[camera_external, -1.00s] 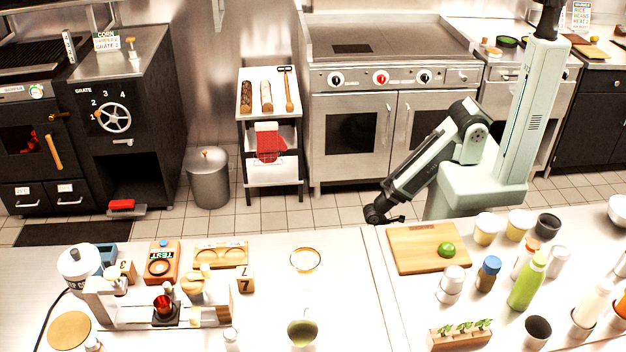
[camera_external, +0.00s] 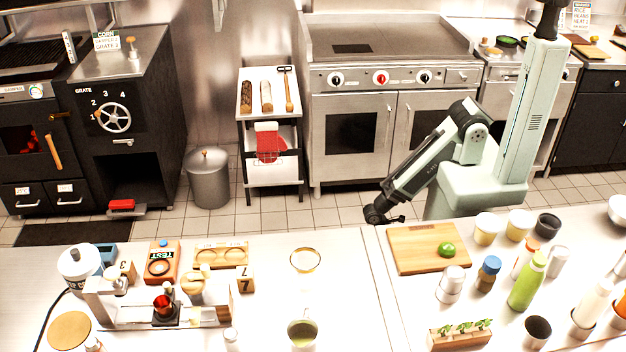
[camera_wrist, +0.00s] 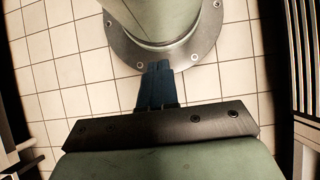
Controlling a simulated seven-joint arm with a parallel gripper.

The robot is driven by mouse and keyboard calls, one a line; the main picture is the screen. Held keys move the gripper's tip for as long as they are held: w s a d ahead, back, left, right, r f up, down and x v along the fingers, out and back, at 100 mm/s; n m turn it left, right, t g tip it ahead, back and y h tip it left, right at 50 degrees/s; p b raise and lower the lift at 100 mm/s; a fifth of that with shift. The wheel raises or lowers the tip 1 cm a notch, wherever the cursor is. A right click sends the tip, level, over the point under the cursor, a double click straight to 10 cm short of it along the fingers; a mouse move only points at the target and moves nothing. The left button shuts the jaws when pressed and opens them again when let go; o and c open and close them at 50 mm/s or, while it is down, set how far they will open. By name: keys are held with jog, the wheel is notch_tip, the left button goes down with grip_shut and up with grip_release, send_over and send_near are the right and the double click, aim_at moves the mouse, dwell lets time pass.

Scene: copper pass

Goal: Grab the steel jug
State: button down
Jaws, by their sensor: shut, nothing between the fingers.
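A small round metal-looking vessel with green contents (camera_external: 302,333) stands on the front counter at the bottom middle of the external view. It may be the steel jug, but its shape is hard to make out. My gripper (camera_external: 400,219) is at the counter's back edge, left of the cutting board, well up and to the right of that vessel. In the wrist view my gripper's dark blue fingers (camera_wrist: 155,85) are together with nothing between them. The wrist view shows floor tiles and my own base, and no jug.
A cutting board (camera_external: 404,261) with a lime (camera_external: 446,249) lies right of the vessel. Several bottles and cups, including a green bottle (camera_external: 526,285), crowd the right counter. A gold-rimmed ring (camera_external: 305,260) is behind the vessel. The counter between vessel and board is mostly clear.

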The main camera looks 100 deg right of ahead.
jog(key=c, duration=1.8)
grip_release()
jog(key=o, duration=0.4)
